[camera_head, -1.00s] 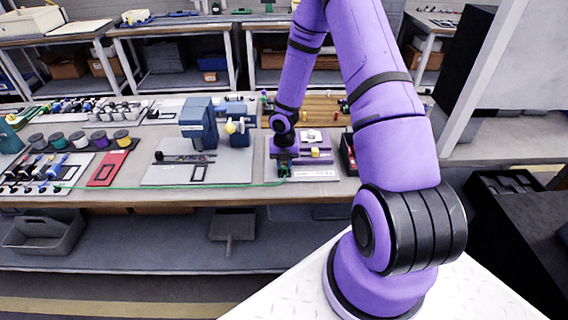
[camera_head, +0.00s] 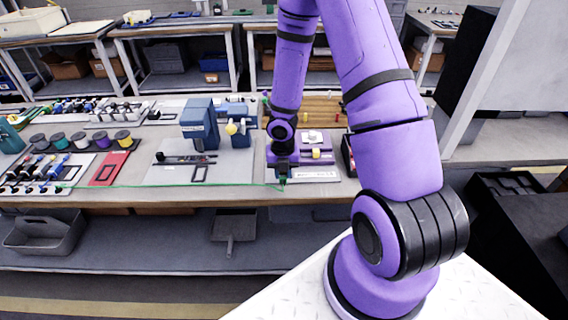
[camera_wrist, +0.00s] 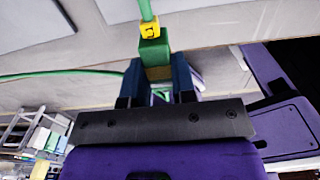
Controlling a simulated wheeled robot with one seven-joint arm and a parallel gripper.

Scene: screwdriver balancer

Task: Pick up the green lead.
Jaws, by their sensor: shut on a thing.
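The green lead (camera_head: 165,186) runs as a thin green line along the front of the workbench in the head view. Its end, a green block with a yellow band (camera_wrist: 152,50), is between the two dark fingers of my gripper (camera_wrist: 158,85) in the wrist view. My gripper is shut on this green end. In the head view my gripper (camera_head: 283,180) is low at the bench's front edge, at the left side of a light plate with a purple fixture (camera_head: 316,152). The fingertips are small and partly hidden there.
A blue machine (camera_head: 198,122) stands on a grey plate left of my gripper. A red tray (camera_head: 108,168) and a row of spools (camera_head: 80,139) are further left. A black bin (camera_head: 348,152) is close on the right. A dustpan-like grey item (camera_head: 233,224) is below the bench.

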